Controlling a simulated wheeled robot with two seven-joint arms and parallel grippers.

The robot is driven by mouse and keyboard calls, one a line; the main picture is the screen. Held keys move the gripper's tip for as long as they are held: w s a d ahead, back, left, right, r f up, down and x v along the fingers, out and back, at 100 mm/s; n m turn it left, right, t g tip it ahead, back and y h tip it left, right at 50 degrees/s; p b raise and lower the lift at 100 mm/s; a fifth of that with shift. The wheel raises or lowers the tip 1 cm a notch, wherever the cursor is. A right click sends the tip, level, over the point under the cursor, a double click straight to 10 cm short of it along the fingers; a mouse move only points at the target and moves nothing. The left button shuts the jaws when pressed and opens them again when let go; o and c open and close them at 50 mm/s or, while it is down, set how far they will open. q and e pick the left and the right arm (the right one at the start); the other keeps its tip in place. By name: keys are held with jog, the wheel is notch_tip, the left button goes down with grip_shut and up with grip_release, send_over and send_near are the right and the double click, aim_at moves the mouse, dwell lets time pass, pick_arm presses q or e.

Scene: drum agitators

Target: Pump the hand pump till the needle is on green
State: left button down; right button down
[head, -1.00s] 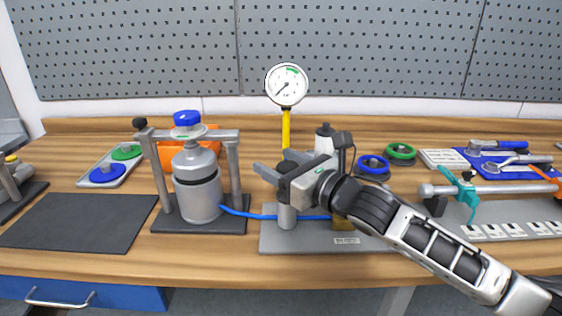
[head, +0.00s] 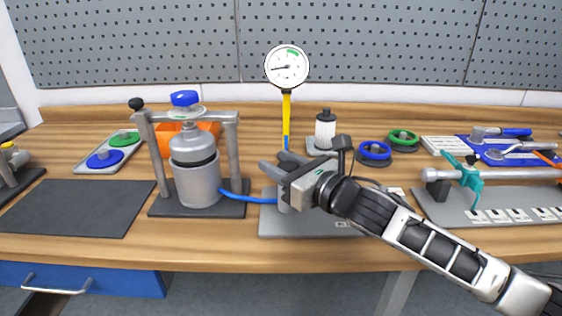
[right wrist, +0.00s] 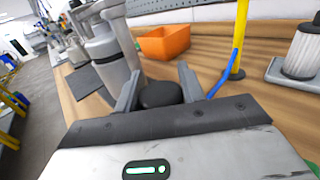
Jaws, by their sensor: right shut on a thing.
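The round white gauge (head: 287,66) stands on a yellow post (head: 287,118) in the head view. Its needle points left and slightly down, away from the green band at the upper right of the dial. The hand pump (head: 284,206) stands on a grey base plate (head: 300,228), mostly hidden behind my right gripper (head: 272,169). In the right wrist view, my right gripper (right wrist: 158,82) is shut on the black pump handle (right wrist: 160,95), one finger on each side. My left gripper is not in view.
A blue hose (head: 245,198) runs from the pump to a grey vessel (head: 196,175) in a metal frame at left. An orange bin (head: 205,133) is behind it. A white-bodied filter (head: 326,132) and blue and green rings stand behind my right arm. A dark mat (head: 70,208) lies empty at left.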

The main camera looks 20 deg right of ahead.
jog(key=c, duration=0.9)
grip_release()
jog(key=shift+f, duration=0.4)
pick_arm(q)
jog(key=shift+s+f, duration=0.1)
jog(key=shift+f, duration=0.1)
pick_arm(e)
jog(key=shift+o, duration=0.2)
jog(key=shift+r, duration=0.1)
jog(key=b+v, duration=0.3)
jog(key=v, duration=1)
jog(key=shift+s, duration=0.2)
jog(key=shift+s+d+b, duration=0.3)
jog(key=shift+s+d, duration=0.1)
jog(key=shift+s, duration=0.15)
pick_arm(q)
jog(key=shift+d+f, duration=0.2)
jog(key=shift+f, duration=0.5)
pick_arm(e)
jog(key=shift+s+d+r, duration=0.15)
jog(key=shift+s+d, duration=0.1)
jog(key=shift+s, duration=0.3)
